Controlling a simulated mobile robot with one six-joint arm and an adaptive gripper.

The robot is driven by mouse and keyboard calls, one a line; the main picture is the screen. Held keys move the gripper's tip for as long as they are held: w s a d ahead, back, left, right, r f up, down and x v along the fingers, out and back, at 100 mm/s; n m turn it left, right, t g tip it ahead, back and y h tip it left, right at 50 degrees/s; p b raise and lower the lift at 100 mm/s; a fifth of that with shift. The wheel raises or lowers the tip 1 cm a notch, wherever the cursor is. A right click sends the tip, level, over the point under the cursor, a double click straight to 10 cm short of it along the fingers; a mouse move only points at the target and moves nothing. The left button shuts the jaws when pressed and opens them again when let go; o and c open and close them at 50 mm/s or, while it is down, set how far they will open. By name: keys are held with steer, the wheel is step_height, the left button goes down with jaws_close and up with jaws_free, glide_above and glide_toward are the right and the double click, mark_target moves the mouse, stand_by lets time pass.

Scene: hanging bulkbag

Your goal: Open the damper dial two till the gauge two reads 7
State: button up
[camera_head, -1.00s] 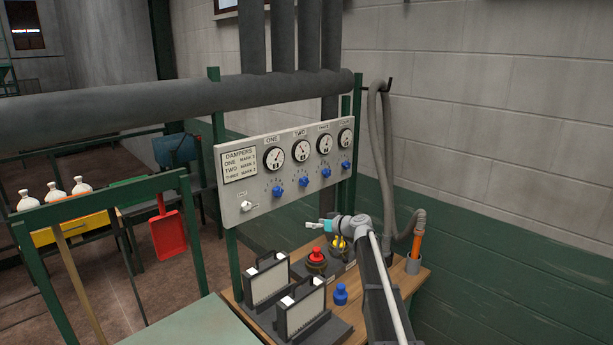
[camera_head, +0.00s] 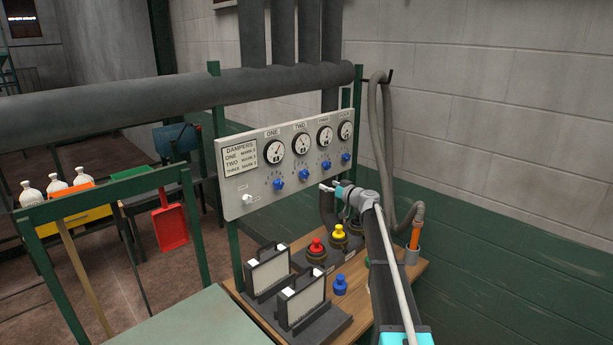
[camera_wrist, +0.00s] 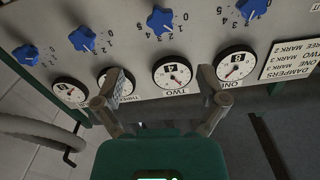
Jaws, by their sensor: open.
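Damper dial two is a blue knob (camera_head: 304,175) on the light grey panel, with numbers around it. It also shows upside down in the wrist view (camera_wrist: 160,20). Gauge two (camera_head: 301,143) is the round white dial above it, marked TWO; in the wrist view (camera_wrist: 172,75) its window holds one digit that looks like a 4. My gripper (camera_head: 326,187) is open and empty, in front of the panel's lower edge, below the dials. In the wrist view my gripper's fingers (camera_wrist: 163,80) stand apart, on either side of gauge two, and dial two lies beyond them.
Dial one (camera_head: 278,185) and dial three (camera_head: 325,167) flank dial two. A white switch (camera_head: 247,198) sits at the panel's lower left. Red (camera_head: 316,246), yellow (camera_head: 339,231) and blue (camera_head: 340,285) knobbed items stand on the wooden bench. A grey hose (camera_head: 385,150) hangs at the right.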

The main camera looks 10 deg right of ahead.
mark_target(307, 175)
steer(key=x, duration=1.3)
steer(key=shift+w+a, duration=0.1)
steer(key=shift+w, duration=0.05)
steer(key=c, duration=1.2)
steer(key=shift+o, duration=0.2)
